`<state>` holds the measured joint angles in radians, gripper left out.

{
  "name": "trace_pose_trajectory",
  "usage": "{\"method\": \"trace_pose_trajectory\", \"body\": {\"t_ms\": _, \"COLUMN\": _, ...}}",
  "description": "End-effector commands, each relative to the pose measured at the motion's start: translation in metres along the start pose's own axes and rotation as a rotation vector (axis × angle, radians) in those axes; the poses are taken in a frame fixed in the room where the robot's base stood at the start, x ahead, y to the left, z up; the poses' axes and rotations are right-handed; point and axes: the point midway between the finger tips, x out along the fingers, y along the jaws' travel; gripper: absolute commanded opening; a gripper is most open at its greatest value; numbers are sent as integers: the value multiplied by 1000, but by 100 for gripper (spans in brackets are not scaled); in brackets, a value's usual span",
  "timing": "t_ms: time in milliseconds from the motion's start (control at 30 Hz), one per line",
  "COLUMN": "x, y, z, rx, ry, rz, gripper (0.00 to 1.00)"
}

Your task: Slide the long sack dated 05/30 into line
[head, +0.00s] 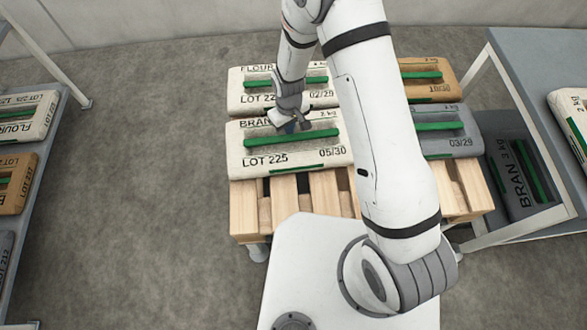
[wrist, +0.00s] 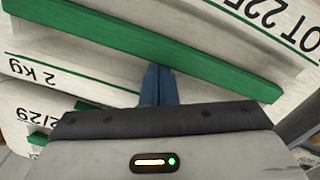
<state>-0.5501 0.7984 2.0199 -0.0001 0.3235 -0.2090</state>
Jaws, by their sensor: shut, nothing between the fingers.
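The long white sack dated 05/30 (head: 290,158) lies at the front left of the wooden pallet, marked BRAN and LOT 225, with a green strip along its top. It also shows in the wrist view (wrist: 240,50). My gripper (head: 303,126) is over the far side of this sack, near the green strip. In the wrist view my gripper (wrist: 157,80) has its blue fingers together with nothing between them, close to the green strip. I cannot tell whether they touch the sack.
Behind it lies a white flour sack (head: 248,90) dated 02/29. A grey sack dated 03/29 (head: 449,146) and a brown sack (head: 430,73) lie on the pallet's right side. Racks with sacks stand left (head: 52,143) and right (head: 520,67). Grey floor is clear left of the pallet (head: 243,212).

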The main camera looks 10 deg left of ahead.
Motion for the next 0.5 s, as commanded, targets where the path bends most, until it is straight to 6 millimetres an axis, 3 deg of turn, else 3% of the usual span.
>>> {"method": "trace_pose_trajectory", "body": {"t_ms": 500, "x": 0, "y": -28, "z": -14, "rx": -2, "ry": 0, "rz": 0, "gripper": 0}}
